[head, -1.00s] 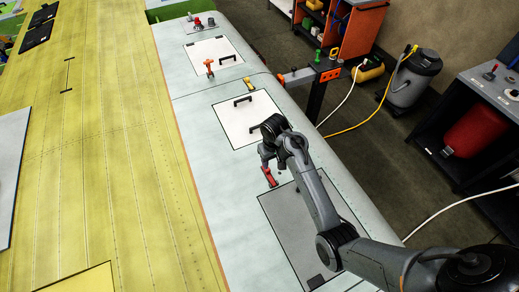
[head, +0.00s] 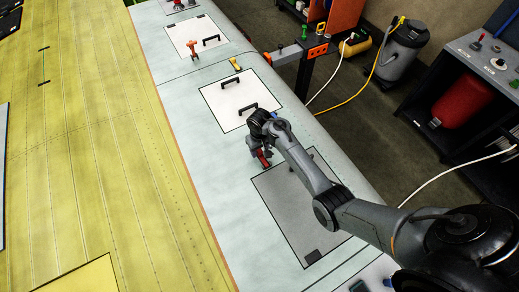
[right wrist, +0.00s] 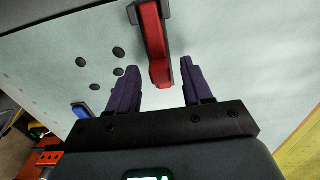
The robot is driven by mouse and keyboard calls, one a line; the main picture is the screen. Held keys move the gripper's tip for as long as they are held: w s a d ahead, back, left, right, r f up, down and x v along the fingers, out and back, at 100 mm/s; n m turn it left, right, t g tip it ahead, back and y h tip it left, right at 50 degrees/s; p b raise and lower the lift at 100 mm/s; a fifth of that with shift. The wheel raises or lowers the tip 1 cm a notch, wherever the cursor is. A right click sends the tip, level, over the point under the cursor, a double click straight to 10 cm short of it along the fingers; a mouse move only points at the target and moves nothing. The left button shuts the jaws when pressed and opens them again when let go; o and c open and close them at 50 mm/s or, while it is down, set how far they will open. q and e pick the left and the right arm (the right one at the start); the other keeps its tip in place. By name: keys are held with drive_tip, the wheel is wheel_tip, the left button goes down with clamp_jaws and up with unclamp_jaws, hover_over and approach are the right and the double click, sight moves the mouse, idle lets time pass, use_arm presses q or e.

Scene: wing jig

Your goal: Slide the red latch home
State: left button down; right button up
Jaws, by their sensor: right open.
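The red latch (head: 264,158) sits on the pale wing skin at the upper edge of the grey panel, partly hidden by my right gripper (head: 258,152). In the right wrist view the red latch (right wrist: 155,45) is a long red bar in a dark grey channel. Its near end lies between the two dark fingers of my right gripper (right wrist: 161,72). The fingers are apart, with a gap visible on each side of the bar. My left gripper is not in view.
A grey panel (head: 300,215) lies beneath my right arm. A white panel (head: 222,107) with two black handles is beyond it, with a yellow latch (head: 235,64) and an orange latch (head: 193,46) farther up. Several dark holes show beside the latch in the right wrist view.

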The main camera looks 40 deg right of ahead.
drive_tip(key=shift+f, duration=0.2)
clamp_jaws()
drive_tip(key=shift+w, duration=0.1)
